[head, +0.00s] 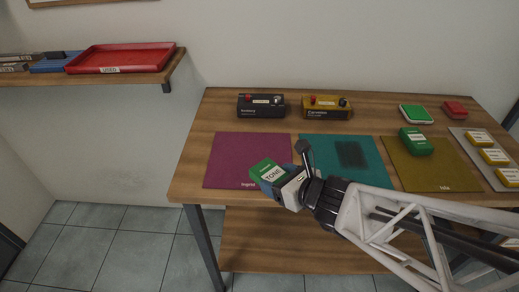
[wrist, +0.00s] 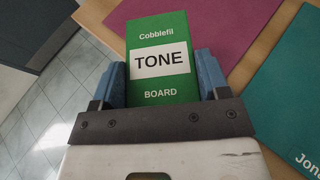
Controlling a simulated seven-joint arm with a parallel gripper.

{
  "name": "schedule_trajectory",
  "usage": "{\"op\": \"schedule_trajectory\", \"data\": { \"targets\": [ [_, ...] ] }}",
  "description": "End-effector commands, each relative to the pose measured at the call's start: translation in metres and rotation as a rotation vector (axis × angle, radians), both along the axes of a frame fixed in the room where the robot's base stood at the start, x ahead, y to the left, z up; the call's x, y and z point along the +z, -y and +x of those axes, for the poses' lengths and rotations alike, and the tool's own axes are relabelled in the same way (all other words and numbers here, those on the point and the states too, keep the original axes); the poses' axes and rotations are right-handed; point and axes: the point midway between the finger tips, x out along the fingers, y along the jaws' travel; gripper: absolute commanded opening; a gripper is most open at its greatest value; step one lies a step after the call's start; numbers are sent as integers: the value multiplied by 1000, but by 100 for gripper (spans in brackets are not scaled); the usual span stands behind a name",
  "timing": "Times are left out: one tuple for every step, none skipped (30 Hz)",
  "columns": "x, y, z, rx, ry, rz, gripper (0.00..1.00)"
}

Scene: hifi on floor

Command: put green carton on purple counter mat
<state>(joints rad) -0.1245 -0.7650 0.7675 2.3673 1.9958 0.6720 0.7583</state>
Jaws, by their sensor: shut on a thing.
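The green carton (head: 264,170) has a white label reading TONE. It also shows in the wrist view (wrist: 158,30), between the blue fingers. My gripper (head: 275,178) is shut on it; in the wrist view the gripper (wrist: 160,82) has a finger on each side of the carton. The purple counter mat (head: 245,147) lies at the left of the table, and part of it shows at the top right of the wrist view (wrist: 235,18). In the head view the carton overlaps the mat's front right corner. I cannot tell whether it touches the mat or table.
A teal mat (head: 318,147) and an olive mat (head: 432,177) lie to the right; a green box (head: 415,141) is on the olive one. Black (head: 260,105) and yellow (head: 327,108) devices stand behind. A red tray (head: 120,58) is on the wall shelf. Most of the purple mat is bare.

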Motion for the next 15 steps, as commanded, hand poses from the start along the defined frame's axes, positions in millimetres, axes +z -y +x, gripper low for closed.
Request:
{"op": "schedule_trajectory", "data": {
  "targets": [
    [-2,-3,8,2,-2,-1,39],
    [-2,-5,12,3,-2,-1,39],
    [-2,-7,19,2,-1,-2,39],
    [-3,-9,24,2,-1,0,39],
    [-4,-11,29,1,-3,0,39],
    [-4,-13,35,1,-3,0,39],
    [-5,-15,40,2,-2,-1,39],
    [-5,-16,45,1,-2,-1,39],
    [-6,-19,51,1,-1,0,39],
    [-7,-20,55,1,-2,-2,39],
    [-7,-22,60,2,-2,-1,39],
    [-7,-24,66,2,-2,-1,39],
    [-8,-26,70,2,-2,-1,39],
    [-8,-28,75,1,-2,-1,39],
    [-9,-30,81,1,-2,-1,39]
  ]
}}
